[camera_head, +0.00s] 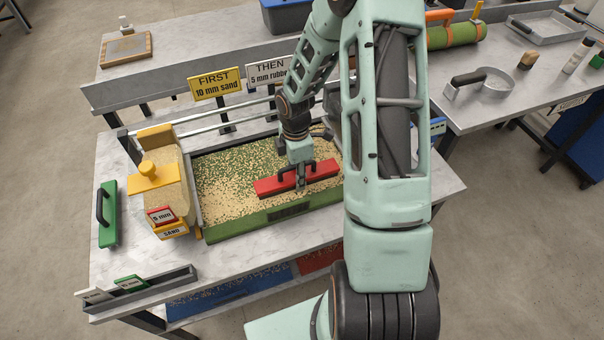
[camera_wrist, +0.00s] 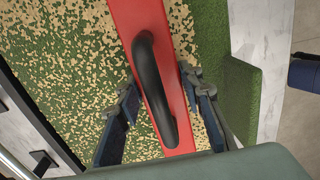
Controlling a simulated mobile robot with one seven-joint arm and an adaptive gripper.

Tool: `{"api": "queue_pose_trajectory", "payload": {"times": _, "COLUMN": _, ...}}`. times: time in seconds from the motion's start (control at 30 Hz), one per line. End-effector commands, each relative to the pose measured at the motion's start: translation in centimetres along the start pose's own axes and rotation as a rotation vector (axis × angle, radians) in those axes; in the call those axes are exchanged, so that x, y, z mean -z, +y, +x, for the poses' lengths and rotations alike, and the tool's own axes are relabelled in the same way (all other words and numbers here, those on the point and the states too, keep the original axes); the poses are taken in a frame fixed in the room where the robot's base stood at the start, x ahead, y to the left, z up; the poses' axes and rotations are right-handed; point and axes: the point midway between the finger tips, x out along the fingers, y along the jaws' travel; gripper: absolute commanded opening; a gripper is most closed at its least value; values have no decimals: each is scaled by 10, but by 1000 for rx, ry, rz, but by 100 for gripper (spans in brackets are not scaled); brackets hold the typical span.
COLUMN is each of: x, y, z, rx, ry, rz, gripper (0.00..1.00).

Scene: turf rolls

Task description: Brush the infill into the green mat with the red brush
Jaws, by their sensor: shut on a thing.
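The green mat (camera_head: 225,228) lies in the middle of the workbench. Pale, sand-coloured infill (camera_head: 222,186) is scattered over it, with green showing through in patches. The red brush (camera_head: 325,170) lies across the mat's right half, with a black loop handle (camera_wrist: 155,90) on top. My gripper (camera_head: 300,180) is over the brush and shut on its handle; in the wrist view its two fingers (camera_wrist: 158,112) stand either side of the handle. My arm hides the mat's right end. I cannot tell how hard the bristles press on the infill.
A yellow hopper (camera_head: 157,180) labelled SAND stands at the mat's left. A green brush-like block (camera_head: 107,213) with a black handle lies farther left. Signs reading FIRST 10 mm sand (camera_head: 216,84) and THEN 5 mm rubber (camera_head: 269,72) stand behind. A side table (camera_head: 535,85) at right holds other tools.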

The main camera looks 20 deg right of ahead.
Motion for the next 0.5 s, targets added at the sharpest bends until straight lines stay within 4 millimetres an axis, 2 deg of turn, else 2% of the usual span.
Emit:
{"api": "queue_pose_trajectory", "payload": {"times": 0.13, "x": 12, "y": 0, "z": 0, "rx": 0, "ry": 0, "rz": -1, "gripper": 10}}
{"api": "queue_pose_trajectory", "payload": {"times": 0.5, "x": 11, "y": 0, "z": -1, "rx": 0, "ry": 0, "rz": 2, "gripper": 10}}
